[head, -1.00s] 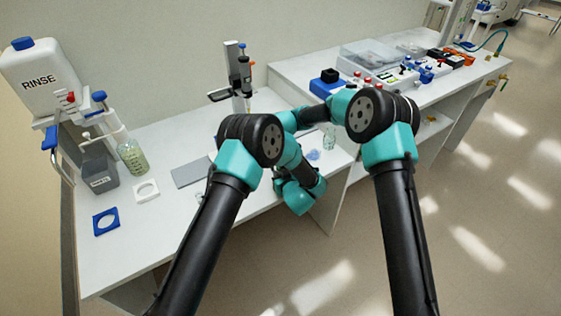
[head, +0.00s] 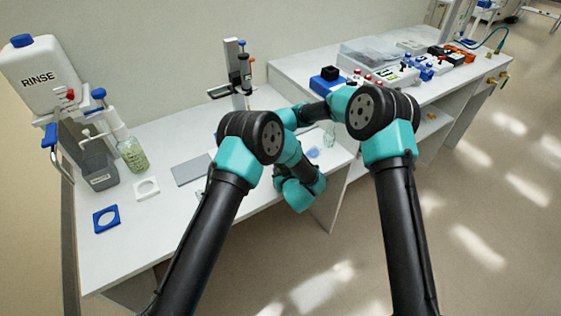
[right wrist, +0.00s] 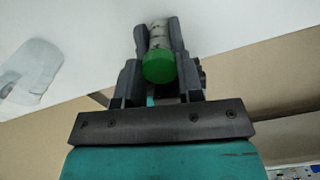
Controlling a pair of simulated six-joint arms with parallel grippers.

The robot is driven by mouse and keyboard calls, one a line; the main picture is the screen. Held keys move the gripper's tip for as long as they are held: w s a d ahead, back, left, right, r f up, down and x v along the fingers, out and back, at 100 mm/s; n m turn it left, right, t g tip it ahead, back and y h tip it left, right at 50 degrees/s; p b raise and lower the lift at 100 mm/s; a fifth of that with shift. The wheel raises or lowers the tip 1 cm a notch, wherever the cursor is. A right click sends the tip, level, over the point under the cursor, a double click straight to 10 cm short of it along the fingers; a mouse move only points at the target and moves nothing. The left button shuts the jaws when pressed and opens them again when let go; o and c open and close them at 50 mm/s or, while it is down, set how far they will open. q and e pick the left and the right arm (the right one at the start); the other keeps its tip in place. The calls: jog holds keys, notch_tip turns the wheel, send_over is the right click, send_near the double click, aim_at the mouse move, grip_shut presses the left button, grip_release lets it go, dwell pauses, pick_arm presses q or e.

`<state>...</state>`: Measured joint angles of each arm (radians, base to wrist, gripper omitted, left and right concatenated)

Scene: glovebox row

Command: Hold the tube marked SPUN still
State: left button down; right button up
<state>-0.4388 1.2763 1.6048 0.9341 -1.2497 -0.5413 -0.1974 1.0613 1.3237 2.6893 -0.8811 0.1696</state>
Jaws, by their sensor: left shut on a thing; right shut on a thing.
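In the right wrist view, my right gripper (right wrist: 160,38) is shut on a grey tube (right wrist: 158,32) with a green cap (right wrist: 159,67). The cap faces the camera, and I cannot read any marking on the tube. In the head view, the wrist end of my left arm (head: 300,192) is over the bench's front edge. Its fingertips and what they hold are hidden behind my own arm. My right gripper and the tube are also hidden from the head view by my arms.
An upright stand (head: 237,75) is at the back. A second bench (head: 290,70) at right bears racks and boxes.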

jog(key=n, duration=0.5)
jog(key=o, duration=1)
jog(key=shift+r, duration=2.25)
pick_arm(q)
jog(key=c, duration=0.8)
grip_release()
jog(key=shift+s, duration=0.1)
